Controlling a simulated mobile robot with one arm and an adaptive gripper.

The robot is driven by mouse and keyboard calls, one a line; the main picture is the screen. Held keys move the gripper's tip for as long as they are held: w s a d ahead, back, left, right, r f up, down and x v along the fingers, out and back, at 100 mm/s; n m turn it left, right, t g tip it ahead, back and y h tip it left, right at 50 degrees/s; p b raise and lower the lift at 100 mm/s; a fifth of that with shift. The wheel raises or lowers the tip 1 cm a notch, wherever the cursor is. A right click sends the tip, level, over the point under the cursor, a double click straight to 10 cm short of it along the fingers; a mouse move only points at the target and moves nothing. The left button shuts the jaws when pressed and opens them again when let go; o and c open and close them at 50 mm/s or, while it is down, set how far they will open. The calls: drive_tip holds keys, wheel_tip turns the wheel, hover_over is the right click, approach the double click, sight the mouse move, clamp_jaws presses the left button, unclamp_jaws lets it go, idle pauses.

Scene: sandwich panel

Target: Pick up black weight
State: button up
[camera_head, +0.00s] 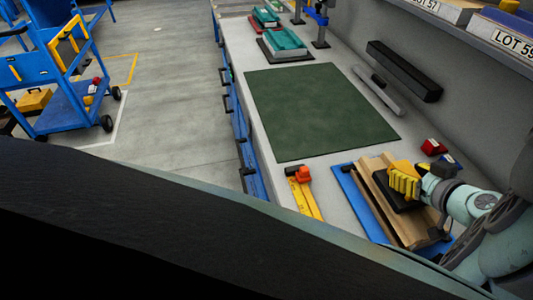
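A flat black block (384,190), which looks like the black weight, lies on a light wooden panel (368,181) at the lower right of the head view. The panel lies on a blue base plate (349,190). My gripper (402,184), with yellow ribbed fingers, is right at the block, over its right part. My arm comes in from the right. The fingers hide part of the block, and I cannot tell whether they touch it or are closed on it.
A green mat (320,110) covers the middle bench. A black bar (404,70) and a grey bar (378,92) lie along the wall. A red object (433,147) lies behind the panel. An orange-topped tool (303,174) and yellow strip (305,199) lie left of the plate.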

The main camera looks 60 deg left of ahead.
sight(410, 174)
drive_tip(key=shift+r, duration=0.1)
drive_tip(key=c, duration=0.7)
drive_tip(key=shift+r, duration=0.1)
drive_tip(key=shift+r, duration=0.5)
wheel_tip(410, 174, up, 3)
drive_tip(key=shift+f+b, duration=0.2)
drive_tip(key=shift+b, duration=0.35)
drive_tip(key=s+d+p, duration=0.1)
drive_tip(key=s+p, duration=0.1)
drive_tip(key=s, duration=0.4)
drive_tip(key=s+d+r+p, duration=0.1)
drive_tip(key=s, duration=0.6)
drive_tip(key=shift+d+r+p, duration=0.25)
drive_tip(key=shift+d+p, duration=0.1)
drive_tip(key=shift+p, duration=0.05)
drive_tip(key=shift+s+d+f+p, duration=0.1)
drive_tip(key=shift+s+d+p, duration=0.15)
drive_tip(key=shift+s+p, duration=0.4)
drive_tip(key=shift+s, duration=0.65)
